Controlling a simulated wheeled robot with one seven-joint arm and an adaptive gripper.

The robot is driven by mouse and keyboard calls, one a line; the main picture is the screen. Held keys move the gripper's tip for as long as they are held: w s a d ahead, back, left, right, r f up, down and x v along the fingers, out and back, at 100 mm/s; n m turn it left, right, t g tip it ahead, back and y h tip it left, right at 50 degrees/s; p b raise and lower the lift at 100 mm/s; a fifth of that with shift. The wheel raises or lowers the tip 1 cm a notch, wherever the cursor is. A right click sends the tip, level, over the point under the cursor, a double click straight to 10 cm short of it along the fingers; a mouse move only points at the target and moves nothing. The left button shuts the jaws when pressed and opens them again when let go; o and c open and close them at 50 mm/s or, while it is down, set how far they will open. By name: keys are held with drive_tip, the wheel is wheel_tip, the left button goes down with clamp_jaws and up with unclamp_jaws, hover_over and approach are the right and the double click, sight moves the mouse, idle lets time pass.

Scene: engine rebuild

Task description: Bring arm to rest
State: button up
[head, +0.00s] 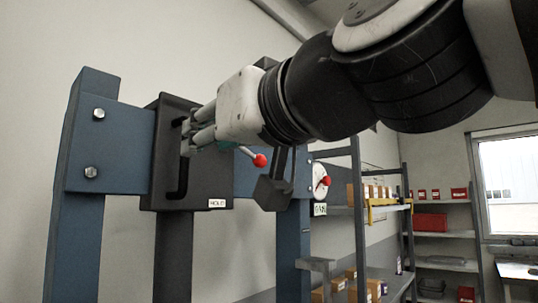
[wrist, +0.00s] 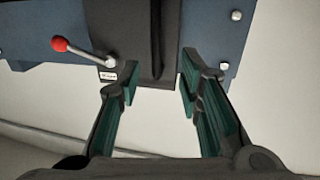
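My gripper (wrist: 158,95) is open and empty in the wrist view, its two green-padded fingers apart. In the head view my arm reaches in from the upper right, and the gripper (head: 190,138) is at the dark box on the blue press frame. The dark box (head: 215,185) has a black handle (head: 181,165) on its front and a small white label. A lever with a red ball (head: 260,160) sticks out beside my wrist; the red ball also shows in the wrist view (wrist: 60,44). Contact between fingers and box cannot be told.
The blue frame (head: 85,190) with bolts stands at the left. A round white gauge (head: 321,181) sits right of the lever. Shelves (head: 375,236) with cardboard boxes and red bins (head: 431,221) stand behind, near a window (head: 508,185). A pale wall is behind the frame.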

drive_tip(key=w+d+f+m+g+h, duration=0.1)
drive_tip(key=d+f+h, duration=0.1)
drive_tip(key=d+f, duration=0.3)
drive_tip(key=w+d+f+m+h, duration=0.1)
drive_tip(key=d+f+h, duration=0.1)
drive_tip(key=f, duration=0.5)
drive_tip(key=s+d+f+m+g+h, duration=0.2)
drive_tip(key=s+d+f, duration=0.1)
drive_tip(key=d+f, duration=0.4)
drive_tip(key=s+d+f+m+g+h, duration=0.2)
drive_tip(key=d+f, duration=0.4)
drive_tip(key=f, duration=0.4)
drive_tip(key=s+d+f+m+g+h, duration=0.2)
drive_tip(key=s+d+f+g+h, duration=0.1)
drive_tip(key=s+d+f, duration=0.2)
wheel_tip(320, 180, down, 4)
drive_tip(key=d, duration=0.2)
drive_tip(key=shift+s+d+h, duration=0.3)
drive_tip(key=shift+d+h, duration=0.05)
drive_tip(key=shift+h, duration=0.05)
drive_tip(key=shift+r, duration=0.1)
